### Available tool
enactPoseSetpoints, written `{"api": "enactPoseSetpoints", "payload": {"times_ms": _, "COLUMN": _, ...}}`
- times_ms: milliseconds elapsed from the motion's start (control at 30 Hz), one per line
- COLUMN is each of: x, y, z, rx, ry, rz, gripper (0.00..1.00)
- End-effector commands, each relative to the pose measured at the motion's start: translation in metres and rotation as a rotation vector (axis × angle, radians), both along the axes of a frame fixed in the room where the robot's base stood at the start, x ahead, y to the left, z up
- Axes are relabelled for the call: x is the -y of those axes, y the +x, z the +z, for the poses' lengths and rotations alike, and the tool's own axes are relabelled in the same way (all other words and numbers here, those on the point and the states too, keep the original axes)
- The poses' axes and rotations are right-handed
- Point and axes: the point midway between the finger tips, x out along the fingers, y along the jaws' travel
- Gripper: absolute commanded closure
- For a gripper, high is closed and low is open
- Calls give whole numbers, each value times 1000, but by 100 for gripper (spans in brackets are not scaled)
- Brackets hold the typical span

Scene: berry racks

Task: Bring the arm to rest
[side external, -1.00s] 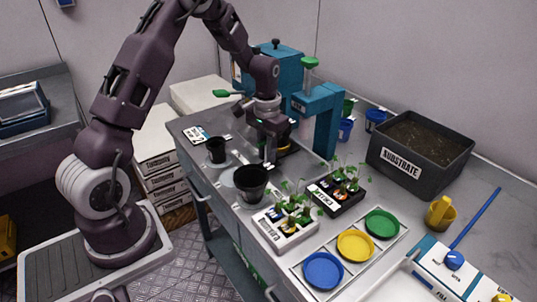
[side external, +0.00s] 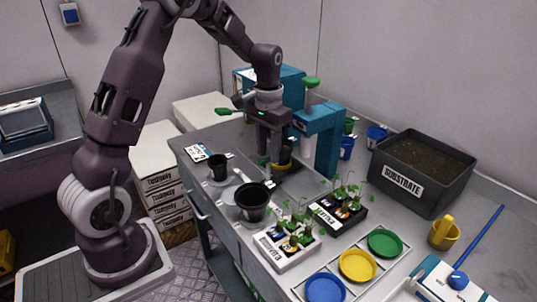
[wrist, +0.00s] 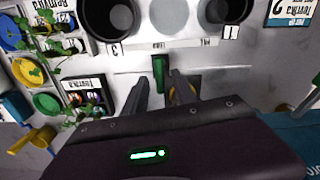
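My gripper (side external: 277,162) hangs fingers down over the bench (side external: 225,135), in front of the teal press (side external: 321,140). In the wrist view its two fingers (wrist: 160,92) are apart, with a gap between them. A green piece (wrist: 158,70) shows in that gap; I cannot tell whether it lies beyond the fingers or touches them. In the side view a yellow and brown item (side external: 286,152) is right behind the fingers, partly hidden. I see nothing clearly held.
Two black pots (side external: 253,202) (side external: 219,167) stand left of the gripper. Seedling trays (side external: 288,245) (side external: 338,213) and coloured dishes (side external: 357,265) are in front. A substrate bin (side external: 422,172) and yellow scoop (side external: 442,234) are at the right. Free space lies above the bench.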

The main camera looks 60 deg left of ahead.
Motion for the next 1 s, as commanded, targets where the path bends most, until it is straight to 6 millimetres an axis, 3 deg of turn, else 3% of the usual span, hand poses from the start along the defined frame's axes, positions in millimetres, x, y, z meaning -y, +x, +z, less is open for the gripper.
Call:
{"api": "enactPoseSetpoints", "payload": {"times_ms": 100, "x": 2, "y": -1, "z": 3, "rx": 5, "ry": 2, "rz": -2, "gripper": 67}}
{"api": "enactPoseSetpoints", "payload": {"times_ms": 167, "x": 8, "y": -4, "z": 16, "rx": 21, "ry": 5, "rz": -8, "gripper": 67}}
{"api": "enactPoseSetpoints", "payload": {"times_ms": 267, "x": 34, "y": -24, "z": 59, "rx": 84, "ry": 19, "rz": -27, "gripper": 67}}
{"api": "enactPoseSetpoints", "payload": {"times_ms": 400, "x": 84, "y": -87, "z": 124, "rx": 212, "ry": 39, "rz": -69, "gripper": 67}}
{"api": "enactPoseSetpoints", "payload": {"times_ms": 500, "x": 114, "y": -143, "z": 151, "rx": 308, "ry": 46, "rz": -102, "gripper": 67}}
{"api": "enactPoseSetpoints", "payload": {"times_ms": 600, "x": 133, "y": -195, "z": 157, "rx": 391, "ry": 45, "rz": -128, "gripper": 67}}
{"api": "enactPoseSetpoints", "payload": {"times_ms": 700, "x": 143, "y": -229, "z": 153, "rx": 451, "ry": 41, "rz": -145, "gripper": 67}}
{"api": "enactPoseSetpoints", "payload": {"times_ms": 833, "x": 147, "y": -249, "z": 147, "rx": 486, "ry": 39, "rz": -154, "gripper": 67}}
{"api": "enactPoseSetpoints", "payload": {"times_ms": 1000, "x": 147, "y": -251, "z": 146, "rx": 488, "ry": 38, "rz": -154, "gripper": 67}}
